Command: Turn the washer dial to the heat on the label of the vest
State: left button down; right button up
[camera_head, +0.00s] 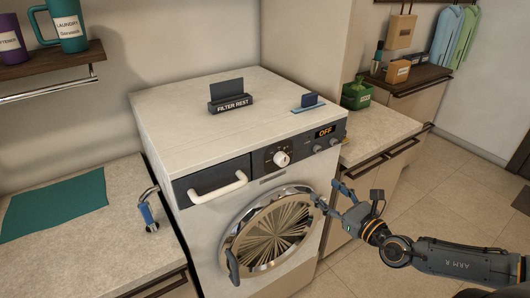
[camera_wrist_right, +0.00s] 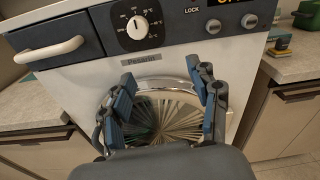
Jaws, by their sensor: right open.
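The white washer (camera_head: 200,105) stands between two counters. Its white dial (camera_head: 281,158) is on the dark front panel; it also shows in the right wrist view (camera_wrist_right: 137,27) with small marks around it, too small to read surely. The display (camera_head: 325,132) reads OFF. My right gripper (camera_head: 328,192) is open and empty in front of the washer's round door, below and right of the dial. In the right wrist view its fingers (camera_wrist_right: 168,98) are spread before the door. Two garments, blue (camera_head: 467,38) and green (camera_head: 441,40), hang at the far right; no label on them is readable. My left gripper is out of view.
A FILTER REST holder (camera_head: 232,104) and a blue item (camera_head: 308,101) sit on the washer. A white drawer handle (camera_head: 218,187) and small knobs (camera_head: 318,149) jut from the panel. A teal mat (camera_head: 55,205) and a blue-grey object (camera_head: 147,212) are on the left counter.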

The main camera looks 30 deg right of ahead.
jog(key=a+r+n+y, duration=0.1)
jog(key=a+r+n, duration=0.1)
jog(key=a+r, duration=0.1)
jog(key=p, duration=0.1)
send_near(285, 162)
jog(key=shift+w, duration=0.85)
jog(key=w, duration=0.2)
jog(key=w+p, duration=0.1)
jog(key=w, duration=0.1)
jog(key=w+a, duration=0.1)
jog(key=w, duration=0.1)
jog(key=shift+p, duration=0.35)
jog(key=shift+w, duration=0.85)
jog(key=c, duration=1.2)
